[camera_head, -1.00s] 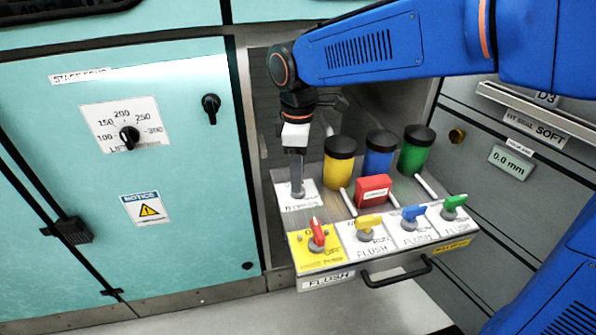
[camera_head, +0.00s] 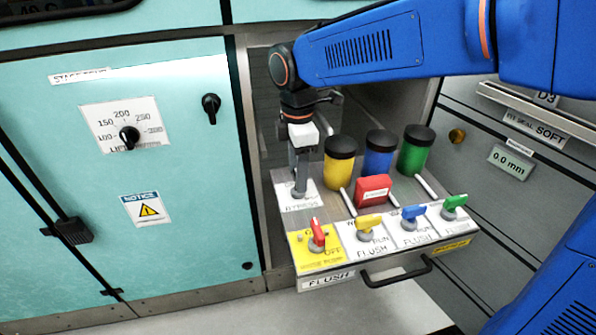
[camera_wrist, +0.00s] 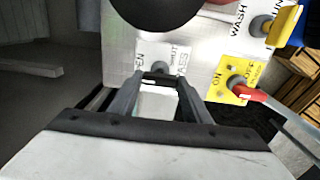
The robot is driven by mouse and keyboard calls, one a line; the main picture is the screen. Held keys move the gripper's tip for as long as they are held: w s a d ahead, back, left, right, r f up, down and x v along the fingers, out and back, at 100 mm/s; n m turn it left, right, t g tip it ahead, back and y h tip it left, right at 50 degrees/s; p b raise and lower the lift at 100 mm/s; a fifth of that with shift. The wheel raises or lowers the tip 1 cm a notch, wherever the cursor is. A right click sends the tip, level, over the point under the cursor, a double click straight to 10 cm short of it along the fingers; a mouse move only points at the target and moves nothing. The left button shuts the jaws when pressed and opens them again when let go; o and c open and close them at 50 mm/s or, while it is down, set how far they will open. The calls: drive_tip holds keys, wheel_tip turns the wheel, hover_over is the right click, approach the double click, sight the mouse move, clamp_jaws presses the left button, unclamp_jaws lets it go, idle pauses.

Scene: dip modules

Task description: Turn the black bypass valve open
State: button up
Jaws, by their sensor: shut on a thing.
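The black bypass valve (camera_wrist: 161,68) stands on a white label plate (camera_wrist: 181,57) that reads OPEN, SHUT and BYPASS in the wrist view. My gripper (camera_wrist: 158,82) is shut on the valve's handle, with one finger on each side. The fingers hide most of the handle, so its exact angle is hard to tell. In the head view my gripper (camera_head: 299,190) points down at the bypass plate (camera_head: 284,200), at the left rear of the pulled-out drawer.
Yellow (camera_head: 339,170), blue (camera_head: 378,160) and green (camera_head: 414,155) black-capped canisters and a red box (camera_head: 373,189) stand right of my gripper. Red (camera_head: 317,233), yellow (camera_head: 368,221), blue (camera_head: 412,212) and green (camera_head: 454,203) valves line the drawer front. A teal cabinet (camera_head: 60,150) is at left.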

drive_tip(key=o, duration=1)
drive_tip(key=shift+o, duration=0.2)
drive_tip(key=shift+r, duration=0.1)
wheel_tip(320, 180, up, 17)
drive_tip(key=shift+r, duration=0.1)
